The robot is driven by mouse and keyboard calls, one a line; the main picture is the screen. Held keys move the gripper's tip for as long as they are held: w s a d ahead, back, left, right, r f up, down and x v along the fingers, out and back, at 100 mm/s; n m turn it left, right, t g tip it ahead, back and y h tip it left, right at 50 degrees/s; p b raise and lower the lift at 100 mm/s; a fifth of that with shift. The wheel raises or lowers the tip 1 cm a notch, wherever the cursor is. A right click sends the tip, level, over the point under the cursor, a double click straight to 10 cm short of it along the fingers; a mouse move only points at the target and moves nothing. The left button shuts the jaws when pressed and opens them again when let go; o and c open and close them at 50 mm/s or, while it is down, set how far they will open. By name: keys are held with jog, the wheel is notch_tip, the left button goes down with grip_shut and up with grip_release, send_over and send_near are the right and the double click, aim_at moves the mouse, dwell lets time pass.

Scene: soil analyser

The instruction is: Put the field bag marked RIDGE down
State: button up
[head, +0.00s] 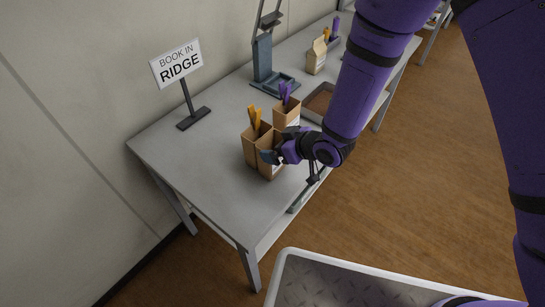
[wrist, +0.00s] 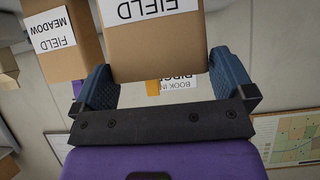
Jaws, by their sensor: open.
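A brown open-topped bag (head: 250,148) with orange handles sticking up stands on the grey table. My gripper (head: 268,157) is at its front right side. In the wrist view, which is upside down, a bag (wrist: 150,58) labelled FIELD lies between the open fingers of my gripper (wrist: 160,85); its second word is cut off by the frame. A gap shows between the bag and the right finger. A bag labelled FIELD MEADOW (wrist: 85,55) is close outside the left finger. A bag with purple handles (head: 287,112) stands just behind in the head view.
A sign reading BOOK IN RIDGE (head: 178,64) stands at the table's (head: 185,150) back left. A blue-grey stand (head: 263,58), a brown tray (head: 319,100) and a folded-top bag (head: 316,56) are farther along. Bare tabletop lies left and in front of the bags. A white-rimmed bin (head: 283,268) is below.

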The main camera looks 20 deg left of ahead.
aim_at(266, 144)
jog(key=x, duration=0.3)
jog(key=shift+f, duration=0.15)
jog(key=c, duration=0.8)
jog(key=shift+c, duration=0.2)
jog(key=shift+w, duration=0.1)
